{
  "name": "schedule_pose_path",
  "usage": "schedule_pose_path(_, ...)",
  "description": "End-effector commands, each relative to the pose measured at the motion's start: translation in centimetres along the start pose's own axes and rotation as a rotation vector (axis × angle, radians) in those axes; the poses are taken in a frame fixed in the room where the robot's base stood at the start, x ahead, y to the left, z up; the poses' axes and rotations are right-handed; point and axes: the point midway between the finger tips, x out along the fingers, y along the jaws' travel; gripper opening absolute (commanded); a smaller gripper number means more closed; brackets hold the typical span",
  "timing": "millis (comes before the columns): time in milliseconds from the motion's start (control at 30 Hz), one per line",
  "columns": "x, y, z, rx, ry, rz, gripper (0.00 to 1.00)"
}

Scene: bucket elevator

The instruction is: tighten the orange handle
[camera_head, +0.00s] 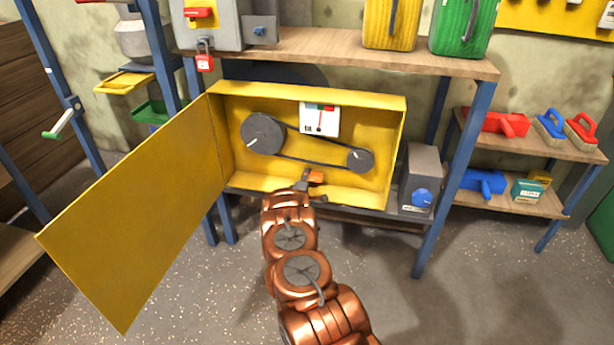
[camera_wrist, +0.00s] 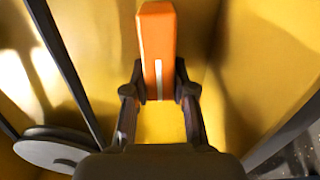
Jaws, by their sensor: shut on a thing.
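The orange handle (camera_head: 316,176) is low inside the open yellow box, near its bottom edge, and is small in the head view. In the wrist view the orange handle (camera_wrist: 157,40) is a block with a white line on it, standing out beyond my fingers. My gripper (camera_wrist: 160,88) is shut on its near part, one finger on each side. In the head view my gripper (camera_head: 307,184) reaches into the box from the front and partly hides the handle. The handle's mounting is hidden.
The yellow box (camera_head: 397,150) holds a belt with a large pulley (camera_head: 262,133), a small pulley (camera_head: 360,160) and a white gauge (camera_head: 320,120). Its yellow door (camera_head: 135,220) stands open at left. A grey unit with a blue knob (camera_head: 422,198) stands right of the box.

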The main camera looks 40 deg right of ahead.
Motion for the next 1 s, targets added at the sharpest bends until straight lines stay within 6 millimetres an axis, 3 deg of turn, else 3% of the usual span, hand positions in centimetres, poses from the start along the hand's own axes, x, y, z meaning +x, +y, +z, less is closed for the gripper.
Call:
schedule_pose_path(267,0.0,0.0,-0.1,-0.002,0.002,0.0,0.0)
schedule_pose_path(300,0.0,0.01,-0.11,-0.002,0.002,0.0,0.26)
schedule_pose_path(533,0.01,0.0,-0.04,-0.001,0.001,0.0,0.5)
schedule_pose_path(1000,-0.58,-0.07,-0.05,0.0,0.001,-0.002,0.5)
